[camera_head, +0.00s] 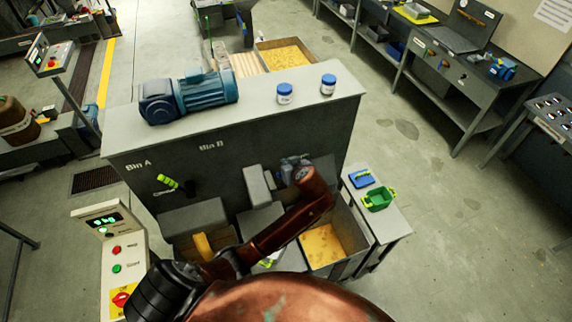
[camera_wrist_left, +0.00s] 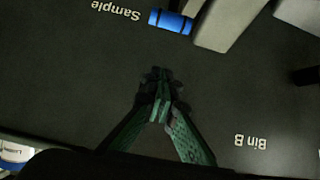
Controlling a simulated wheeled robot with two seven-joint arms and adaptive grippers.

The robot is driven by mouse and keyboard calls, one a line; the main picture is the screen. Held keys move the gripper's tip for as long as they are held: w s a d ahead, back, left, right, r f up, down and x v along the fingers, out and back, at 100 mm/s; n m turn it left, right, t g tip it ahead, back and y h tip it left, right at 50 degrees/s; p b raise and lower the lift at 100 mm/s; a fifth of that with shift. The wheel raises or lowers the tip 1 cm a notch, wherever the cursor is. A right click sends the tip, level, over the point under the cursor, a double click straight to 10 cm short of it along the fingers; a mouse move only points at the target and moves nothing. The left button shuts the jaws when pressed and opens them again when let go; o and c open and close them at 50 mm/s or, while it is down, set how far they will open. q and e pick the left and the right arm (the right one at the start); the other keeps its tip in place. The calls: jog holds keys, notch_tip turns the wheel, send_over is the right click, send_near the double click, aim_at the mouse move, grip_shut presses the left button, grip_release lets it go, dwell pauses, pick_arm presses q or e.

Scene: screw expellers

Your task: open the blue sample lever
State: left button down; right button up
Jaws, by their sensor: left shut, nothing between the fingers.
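The blue sample lever (camera_wrist_left: 170,21) shows in the left wrist view as a short blue cylinder on the dark machine panel, beside an upside-down "Sample" label (camera_wrist_left: 116,9). I cannot make the lever out in the head view, where my arm and gripper cover part of the panel. My left gripper (camera_wrist_left: 160,98) is shut and empty, its green-grey fingers pointing at the panel. In the wrist picture the lever is above the fingertips and apart from them. In the head view the left gripper (camera_head: 288,170) is in front of the machine's front face. My right gripper is not in view.
A yellow-green handle (camera_head: 168,183) is on the panel under Bin A. Pale grey blocks stand out beside the lever. A bin with yellow contents (camera_head: 322,246) is below right. A control post (camera_head: 110,255) stands left. A side table (camera_head: 385,225) holds a green container (camera_head: 378,199).

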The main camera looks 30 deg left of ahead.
pick_arm(q)
jog(key=a+f+p, duration=0.1)
jog(key=f, duration=0.1)
jog(key=w+f+p, duration=0.1)
jog(key=f, duration=0.1)
jog(key=w+a+f+p, duration=0.1)
jog(key=f, duration=0.1)
jog(key=shift+a+p, duration=0.3)
jog(key=shift+a, duration=0.05)
jog(key=shift+s+d+f, duration=0.2)
jog(key=shift+d+f, duration=0.1)
jog(key=shift+d, duration=0.05)
jog(key=shift+f, duration=0.15)
